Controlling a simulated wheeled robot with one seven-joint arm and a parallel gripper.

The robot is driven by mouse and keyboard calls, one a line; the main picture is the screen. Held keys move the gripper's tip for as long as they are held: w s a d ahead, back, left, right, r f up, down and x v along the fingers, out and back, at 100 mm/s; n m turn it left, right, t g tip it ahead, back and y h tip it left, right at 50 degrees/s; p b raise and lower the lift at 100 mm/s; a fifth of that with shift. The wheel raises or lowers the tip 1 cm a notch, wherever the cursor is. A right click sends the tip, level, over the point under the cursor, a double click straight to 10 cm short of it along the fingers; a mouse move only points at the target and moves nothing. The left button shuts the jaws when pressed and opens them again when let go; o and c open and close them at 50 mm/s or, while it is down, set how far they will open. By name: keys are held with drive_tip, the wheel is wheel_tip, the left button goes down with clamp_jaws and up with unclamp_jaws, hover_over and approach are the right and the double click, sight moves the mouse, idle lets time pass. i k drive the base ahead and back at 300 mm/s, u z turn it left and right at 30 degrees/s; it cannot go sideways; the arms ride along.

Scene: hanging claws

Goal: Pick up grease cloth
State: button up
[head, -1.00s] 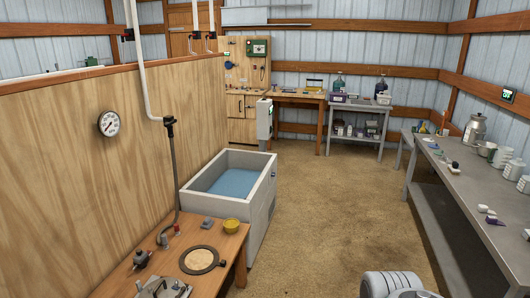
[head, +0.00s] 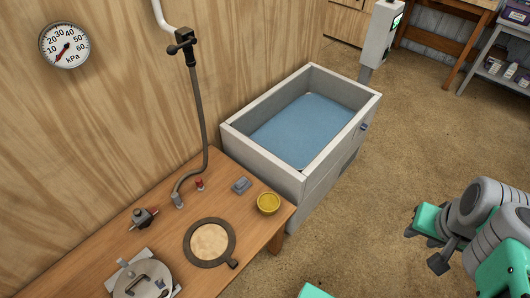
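I cannot pick out a grease cloth for certain. A small flat grey item (head: 241,185) lies on the wooden bench (head: 110,262), left of a yellow bowl (head: 268,203). It is too small to tell whether it is cloth. My arm shows at the lower right as grey and teal links. Its dark-tipped end, which seems to be my gripper (head: 426,247), hangs over the open floor, well right of the bench and apart from everything on it.
A round wood disc in a dark ring (head: 209,242), a metal lidded pot (head: 143,280) and a small valve fitting (head: 144,217) sit on the bench. A standing pipe (head: 196,110) rises behind. A concrete trough of blue water (head: 235,140) stands beyond. Floor at right is clear.

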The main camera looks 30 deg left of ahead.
sight(240, 187)
drive_tip(key=i, duration=1.05)
drive_tip(key=u, duration=4.05)
drive_tip(key=i, duration=0.5)
drive_tip(key=u, duration=0.05)
